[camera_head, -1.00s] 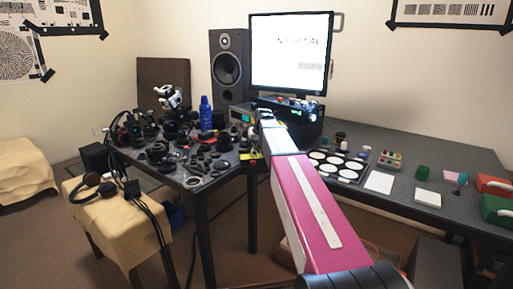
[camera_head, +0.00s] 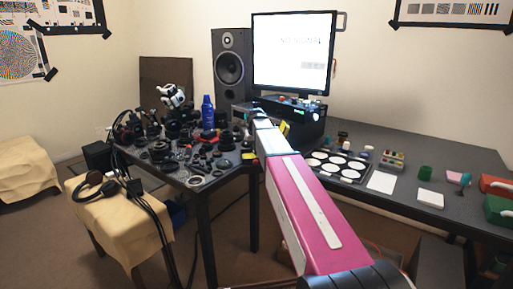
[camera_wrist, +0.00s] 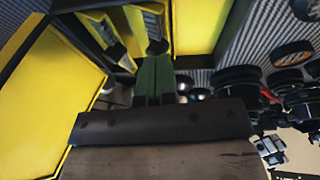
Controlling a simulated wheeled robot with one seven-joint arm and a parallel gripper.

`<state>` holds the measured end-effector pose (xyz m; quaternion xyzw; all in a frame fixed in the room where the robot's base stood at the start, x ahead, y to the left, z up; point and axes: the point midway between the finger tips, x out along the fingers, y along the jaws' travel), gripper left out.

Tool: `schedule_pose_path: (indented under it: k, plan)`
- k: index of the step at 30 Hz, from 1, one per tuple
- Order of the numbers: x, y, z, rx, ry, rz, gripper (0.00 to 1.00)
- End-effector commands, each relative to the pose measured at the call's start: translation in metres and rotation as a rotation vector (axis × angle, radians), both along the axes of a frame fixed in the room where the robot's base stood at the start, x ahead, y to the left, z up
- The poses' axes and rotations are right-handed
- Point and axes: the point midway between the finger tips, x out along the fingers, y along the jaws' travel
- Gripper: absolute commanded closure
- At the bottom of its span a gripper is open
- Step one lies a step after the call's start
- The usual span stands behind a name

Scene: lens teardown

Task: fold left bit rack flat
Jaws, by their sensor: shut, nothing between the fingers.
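In the wrist view, yellow panels with dark edges surround my gripper (camera_wrist: 155,80), a large one (camera_wrist: 40,100) on the left and another at the top. A narrow yellow rack with dark slots and bits (camera_wrist: 104,36) stands tilted at upper left, just beyond my fingertips. It looks like the left bit rack and is raised, not flat. A second yellow piece (camera_wrist: 150,28) is beside it on the right. My green fingers are together and hold nothing. I cannot tell whether they touch the rack. In the head view, a yellow piece (camera_head: 285,128) shows beside my arm; my fingers are hidden.
Dark lens rings and barrels (camera_wrist: 240,82) crowd the right of the wrist view. In the head view, lens parts cover the left bench, with a speaker (camera_head: 231,62) and monitor (camera_head: 293,53) behind. A tray of white discs (camera_head: 338,164) lies to the right.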

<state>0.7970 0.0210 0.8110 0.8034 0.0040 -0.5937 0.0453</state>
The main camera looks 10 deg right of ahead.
Motion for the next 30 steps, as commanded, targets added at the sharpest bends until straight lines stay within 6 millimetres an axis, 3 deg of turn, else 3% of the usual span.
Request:
schedule_pose_path:
  k: [16, 30]
  plan:
    - [0.0, 0.011, -0.006, -0.189, 0.001, 0.0, 1.0]
    - [0.0, 0.016, -0.01, -0.242, 0.001, 0.0, 1.0]
